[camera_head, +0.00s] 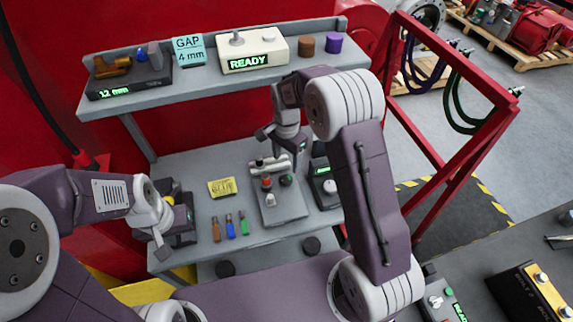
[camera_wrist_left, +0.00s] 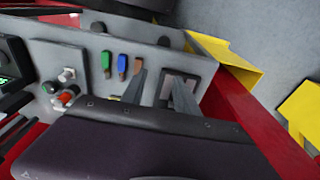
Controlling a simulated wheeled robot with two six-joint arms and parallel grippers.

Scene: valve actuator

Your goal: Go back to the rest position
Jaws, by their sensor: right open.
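My left gripper (camera_head: 172,228) is over the left end of the workbench (camera_head: 205,165), close to a dark block with a yellow knob (camera_head: 168,200). In the left wrist view its two grey fingers (camera_wrist_left: 160,92) stand apart, with nothing visible held between them. My right gripper (camera_head: 283,145) hangs open above the back of the grey control panel (camera_head: 283,208), under the shelf. Its fingers are partly hidden by my right arm, and I see nothing held in it.
Brown, blue and green sticks (camera_head: 231,229) lie beside a yellow note (camera_head: 222,187). The shelf (camera_head: 200,88) above holds a READY box (camera_head: 253,52), a 12 mm device (camera_head: 128,84) and brown and purple cylinders. A red frame (camera_head: 440,180) with hanging cables stands right.

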